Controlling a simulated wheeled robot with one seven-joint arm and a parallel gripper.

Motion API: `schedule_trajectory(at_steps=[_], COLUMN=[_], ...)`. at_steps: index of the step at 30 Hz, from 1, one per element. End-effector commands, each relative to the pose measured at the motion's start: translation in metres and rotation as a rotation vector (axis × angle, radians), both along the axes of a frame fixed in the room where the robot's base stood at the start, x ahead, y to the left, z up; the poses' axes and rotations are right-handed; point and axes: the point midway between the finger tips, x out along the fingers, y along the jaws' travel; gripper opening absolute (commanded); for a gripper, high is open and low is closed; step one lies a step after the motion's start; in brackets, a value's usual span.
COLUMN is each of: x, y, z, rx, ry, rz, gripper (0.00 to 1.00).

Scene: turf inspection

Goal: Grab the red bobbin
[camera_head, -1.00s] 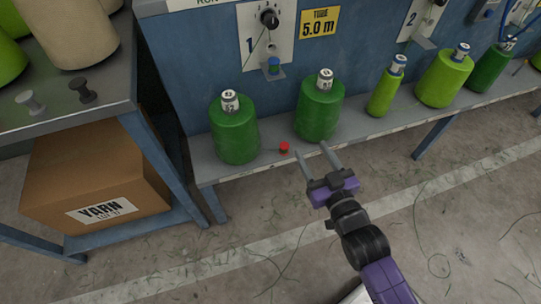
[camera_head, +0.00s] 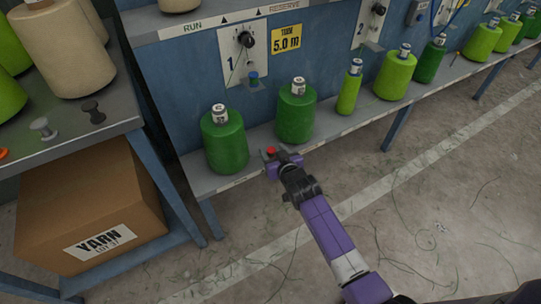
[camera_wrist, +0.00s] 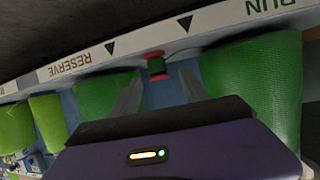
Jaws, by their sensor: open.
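The red bobbin (camera_head: 270,152) is small and sits on the grey shelf (camera_head: 232,181) between two large green yarn cones. Its lower part is hidden behind my gripper in the head view. In the wrist view the red bobbin (camera_wrist: 156,64) shows red ends and a dark green middle. It lies ahead of and between the two fingers of my gripper (camera_wrist: 158,88), which are apart with nothing between them. In the head view my gripper (camera_head: 271,158) is at the shelf's front edge, close to the bobbin; I cannot tell whether it touches.
A green cone (camera_head: 225,143) stands left of the bobbin and another green cone (camera_head: 296,113) stands right, both close to my gripper. A blue panel (camera_head: 185,75) rises behind. A table (camera_head: 60,160) with a yarn carton (camera_head: 85,205) below is at left. The floor in front is open.

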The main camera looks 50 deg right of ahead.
Motion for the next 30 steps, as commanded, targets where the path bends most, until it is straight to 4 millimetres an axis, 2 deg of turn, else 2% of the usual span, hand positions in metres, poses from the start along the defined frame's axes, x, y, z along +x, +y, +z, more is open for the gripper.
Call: schedule_trajectory(at_steps=[4, 9, 18, 20, 26, 27, 30], x=[0.017, 0.033, 0.037, 0.037, 0.037, 0.037, 0.037], y=[-0.008, -0.016, -0.017, -0.017, -0.017, -0.017, -0.017], z=[-0.017, -0.023, -0.023, -0.023, -0.023, -0.023, -0.023], rx=[0.0, 0.001, 0.0, -0.001, 0.0, 0.0, -0.001], ry=[-0.002, -0.003, -0.001, -0.002, -0.001, -0.001, -0.002], rz=[-0.002, -0.001, 0.0, 0.0, 0.0, 0.0, 0.0], gripper=[0.53, 0.53, 0.53, 0.43, 0.04, 0.0, 0.0])
